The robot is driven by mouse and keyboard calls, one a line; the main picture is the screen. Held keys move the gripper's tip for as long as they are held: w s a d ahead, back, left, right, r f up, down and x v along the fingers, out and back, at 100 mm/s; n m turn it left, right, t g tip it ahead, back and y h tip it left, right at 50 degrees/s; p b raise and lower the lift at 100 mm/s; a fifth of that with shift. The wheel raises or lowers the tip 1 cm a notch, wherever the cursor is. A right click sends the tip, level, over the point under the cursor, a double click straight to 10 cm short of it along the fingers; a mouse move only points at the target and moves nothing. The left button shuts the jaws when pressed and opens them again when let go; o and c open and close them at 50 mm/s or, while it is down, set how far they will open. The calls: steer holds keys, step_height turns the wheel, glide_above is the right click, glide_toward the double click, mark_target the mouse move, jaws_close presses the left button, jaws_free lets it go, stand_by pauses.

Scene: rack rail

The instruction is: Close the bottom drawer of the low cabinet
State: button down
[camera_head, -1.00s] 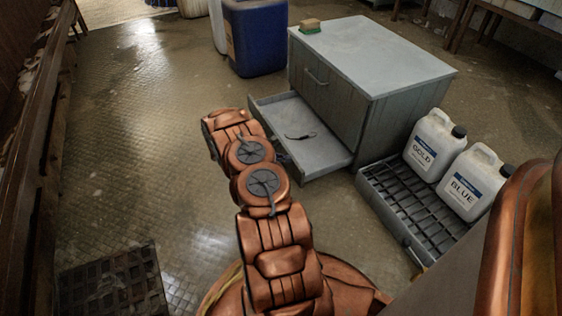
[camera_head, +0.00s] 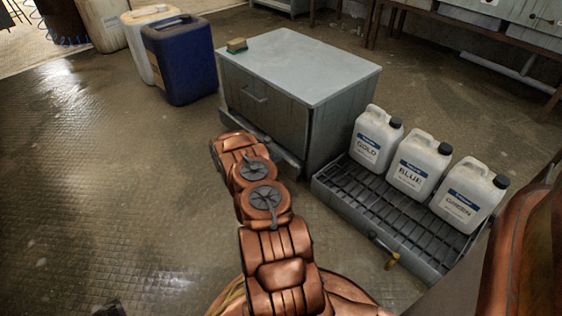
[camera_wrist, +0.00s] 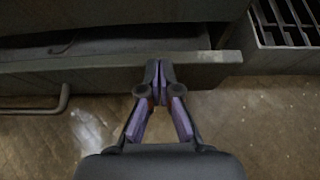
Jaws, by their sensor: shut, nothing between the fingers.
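The low cabinet (camera_head: 290,70) is a grey box with a pale top. Its bottom drawer (camera_head: 291,161) stands out a little at the front, and my arm covers much of it in the head view. In the wrist view the drawer front (camera_wrist: 90,80) crosses the picture, with a narrow dark opening behind its top edge and a bar handle (camera_wrist: 45,109) at the left. My gripper (camera_wrist: 158,66) is shut and empty, its tips at the drawer front near its right end. I cannot tell whether they touch it. The gripper is hidden in the head view.
A slatted grey tray (camera_head: 390,225) with white jugs (camera_head: 418,167) stands close on the cabinet's right. A blue drum (camera_head: 180,62) stands behind left. A sponge (camera_head: 237,45) lies on the cabinet top. The floor at left is clear.

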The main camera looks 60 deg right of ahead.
steer(key=shift+s+d, duration=0.1)
steer(key=shift+d, duration=0.1)
steer(key=shift+a, duration=0.1)
